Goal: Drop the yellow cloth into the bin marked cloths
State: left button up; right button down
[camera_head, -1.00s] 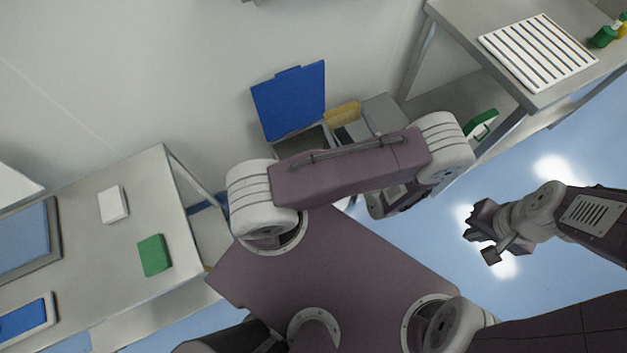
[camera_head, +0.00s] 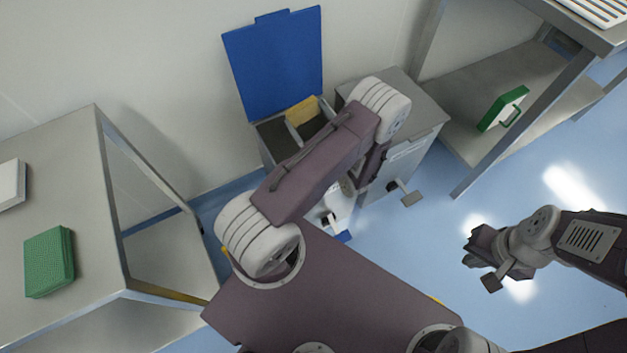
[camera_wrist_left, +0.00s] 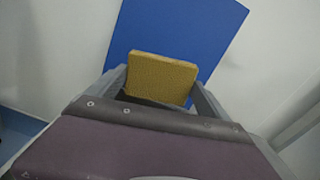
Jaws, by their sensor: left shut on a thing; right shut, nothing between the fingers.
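The yellow cloth (camera_head: 300,110) is a flat folded pad. My left gripper (camera_head: 308,122) is shut on it and holds it over the opening of a bin (camera_head: 274,142) whose blue lid (camera_head: 274,65) stands open against the wall. In the left wrist view the cloth (camera_wrist_left: 161,78) sits between the fingertips of my left gripper (camera_wrist_left: 160,88), with the blue lid (camera_wrist_left: 185,32) behind it. My left arm covers part of the bin, and no marking on it can be read. My right gripper (camera_head: 479,266) is shut and empty over the floor at the right.
A grey bin (camera_head: 412,160) with its lid down stands right beside the open one. A steel table (camera_head: 75,190) with a green pad stack (camera_head: 49,262) is on the left. A steel bench at the right has a green-framed item (camera_head: 502,108) on its lower shelf.

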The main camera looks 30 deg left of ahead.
pick_arm(q)
notch_tip(320, 180, down, 6)
jog(key=b, duration=0.5)
jog(key=o, duration=0.9)
jog(key=p+v, duration=0.2)
jog(key=v, duration=0.7)
